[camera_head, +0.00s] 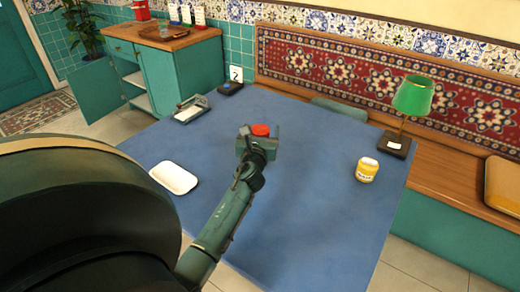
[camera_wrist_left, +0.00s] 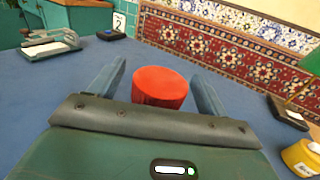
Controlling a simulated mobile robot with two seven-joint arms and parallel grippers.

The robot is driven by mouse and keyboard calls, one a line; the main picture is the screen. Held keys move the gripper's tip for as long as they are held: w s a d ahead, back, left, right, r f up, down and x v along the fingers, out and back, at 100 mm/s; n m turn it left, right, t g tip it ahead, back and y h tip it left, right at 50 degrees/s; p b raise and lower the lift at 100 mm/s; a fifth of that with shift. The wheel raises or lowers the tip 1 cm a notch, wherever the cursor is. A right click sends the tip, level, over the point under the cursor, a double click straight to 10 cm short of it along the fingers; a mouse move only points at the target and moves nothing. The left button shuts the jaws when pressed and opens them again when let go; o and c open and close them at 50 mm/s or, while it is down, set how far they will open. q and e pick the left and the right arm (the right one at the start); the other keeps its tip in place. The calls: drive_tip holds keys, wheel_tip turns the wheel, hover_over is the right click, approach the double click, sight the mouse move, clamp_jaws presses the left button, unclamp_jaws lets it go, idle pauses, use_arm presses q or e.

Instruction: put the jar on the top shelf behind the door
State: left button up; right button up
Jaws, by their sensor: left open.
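A yellow jar (camera_head: 367,170) with a pale lid and label stands upright on the right of the blue table; its edge shows in the left wrist view (camera_wrist_left: 302,158). A red round object (camera_head: 261,130), maybe a lid or can, stands near the table's middle. My left gripper (camera_head: 259,140) is open at the red object; in the left wrist view, its fingers (camera_wrist_left: 160,88) are on either side of it, with gaps visible. The teal cabinet (camera_head: 190,75) at the back left has its door (camera_head: 97,91) swung open, showing shelves (camera_head: 137,80) inside.
A white dish (camera_head: 173,178) and a grey metal device (camera_head: 190,109) are on the table's left. A green lamp (camera_head: 413,96) stands at its back right. A number card (camera_head: 236,74) stands at the back edge. The table between gripper and yellow jar is clear.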

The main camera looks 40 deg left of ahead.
use_arm(q)
drive_tip(key=shift+r, duration=0.1)
clamp_jaws()
drive_tip(key=shift+r+p, duration=0.3)
drive_tip(key=shift+r, duration=0.05)
wheel_tip(320, 180, up, 5)
drive_tip(key=p, duration=0.3)
wheel_tip(320, 180, up, 4)
drive_tip(key=shift+r+p, duration=0.15)
drive_tip(key=shift+p, duration=0.55)
drive_tip(key=s+d+r+m+t+h+p, duration=0.1)
drive_tip(key=s+d+h, duration=0.4)
drive_tip(key=d, duration=0.8)
drive_tip(key=s+d+r+m+t+h+p, duration=0.2)
drive_tip(key=s+d+m+h, duration=0.3)
drive_tip(key=s+d, duration=0.5)
drive_tip(key=d+p, duration=0.1)
drive_tip(key=d, duration=0.2)
drive_tip(key=shift+s+d+m, duration=0.2)
drive_tip(key=shift+d+m, duration=0.15)
drive_tip(key=shift+m, duration=0.05)
use_arm(e)
drive_tip(key=shift+n+g+h, duration=0.3)
drive_tip(key=shift+g+h, duration=0.2)
drive_tip(key=shift+h, duration=0.1)
drive_tip(key=r, duration=0.1)
drive_tip(key=d+r, duration=0.2)
drive_tip(key=shift+s+r, duration=0.25)
drive_tip(key=shift+s, duration=0.1)
drive_tip(key=shift+r, duration=0.1)
